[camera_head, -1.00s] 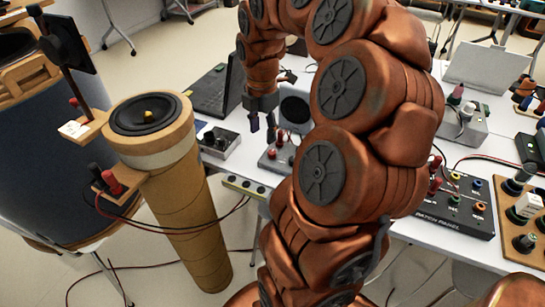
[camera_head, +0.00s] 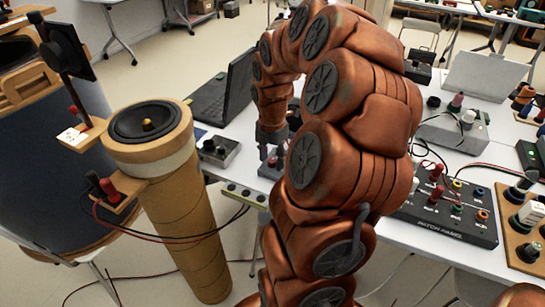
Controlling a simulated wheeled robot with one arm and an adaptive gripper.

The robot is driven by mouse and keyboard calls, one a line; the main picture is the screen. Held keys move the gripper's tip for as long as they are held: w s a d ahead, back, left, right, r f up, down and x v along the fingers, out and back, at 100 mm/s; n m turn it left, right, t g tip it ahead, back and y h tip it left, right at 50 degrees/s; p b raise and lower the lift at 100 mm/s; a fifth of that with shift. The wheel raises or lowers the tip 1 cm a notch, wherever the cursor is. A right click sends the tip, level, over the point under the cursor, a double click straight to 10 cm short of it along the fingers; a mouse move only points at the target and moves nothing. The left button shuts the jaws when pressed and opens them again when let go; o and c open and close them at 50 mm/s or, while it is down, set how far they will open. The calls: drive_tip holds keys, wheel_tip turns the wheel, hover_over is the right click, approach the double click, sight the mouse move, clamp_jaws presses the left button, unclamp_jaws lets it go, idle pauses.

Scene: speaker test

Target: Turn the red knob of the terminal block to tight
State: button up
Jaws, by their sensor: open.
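My arm hides the box's right side. A second terminal, a wooden block (camera_head: 124,191) with a black post (camera_head: 94,180) and a red post (camera_head: 110,188), sits on the side of the cardboard-tube speaker (camera_head: 148,158). I cannot tell from the picture how tight any knob is.
A grey box with black knobs (camera_head: 217,147) and an open laptop (camera_head: 226,88) stand left of my gripper. A black patch panel (camera_head: 445,217) is at right. Red and black cables (camera_head: 185,238) run from the tube speaker towards the table.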

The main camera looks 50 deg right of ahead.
drive_tip(key=shift+c, duration=0.3)
clamp_jaws()
drive_tip(key=shift+d, duration=0.1)
